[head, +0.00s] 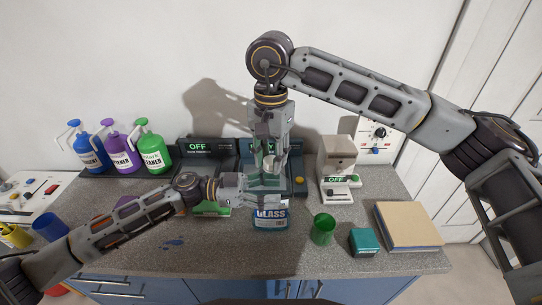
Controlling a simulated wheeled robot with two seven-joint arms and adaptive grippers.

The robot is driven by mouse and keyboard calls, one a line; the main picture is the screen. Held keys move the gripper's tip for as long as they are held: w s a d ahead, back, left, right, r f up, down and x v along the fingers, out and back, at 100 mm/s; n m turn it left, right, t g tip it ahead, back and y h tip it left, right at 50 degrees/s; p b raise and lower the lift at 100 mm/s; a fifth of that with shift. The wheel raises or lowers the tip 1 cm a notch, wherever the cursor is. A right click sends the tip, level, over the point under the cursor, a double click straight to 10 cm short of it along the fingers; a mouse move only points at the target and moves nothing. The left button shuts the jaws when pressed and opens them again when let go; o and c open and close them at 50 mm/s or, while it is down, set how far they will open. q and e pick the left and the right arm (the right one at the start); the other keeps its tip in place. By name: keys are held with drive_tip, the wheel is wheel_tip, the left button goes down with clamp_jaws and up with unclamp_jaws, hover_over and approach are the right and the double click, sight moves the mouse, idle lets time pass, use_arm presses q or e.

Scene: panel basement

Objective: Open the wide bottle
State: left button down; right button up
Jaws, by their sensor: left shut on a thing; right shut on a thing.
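The wide bottle (270,217) stands upright near the middle of the counter. It is blue-green with a label reading "GLASS". My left gripper (258,190) comes in from the left and is shut on the bottle's upper part. My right gripper (270,162) points down from above and is shut at the bottle's top, where the cap would be. The fingers hide most of the cap and neck, so I cannot tell whether the cap is still seated.
A green cup (323,229), a teal box (364,241) and a tan-topped block (408,226) stand to the right. A white machine (337,168) is behind. Blue (88,150), purple (117,149) and green (152,149) jugs stand back left. The counter's front left is mostly clear.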

sight(271, 160)
drive_tip(key=n, duration=0.5)
drive_tip(key=shift+n, duration=0.3)
drive_tip(key=n, duration=0.5)
drive_tip(key=shift+r, duration=1.25)
idle(1.0)
drive_tip(key=shift+r, duration=1.9)
use_arm(q)
drive_tip(key=shift+c, duration=1.8)
unclamp_jaws()
drive_tip(key=shift+a, duration=0.1)
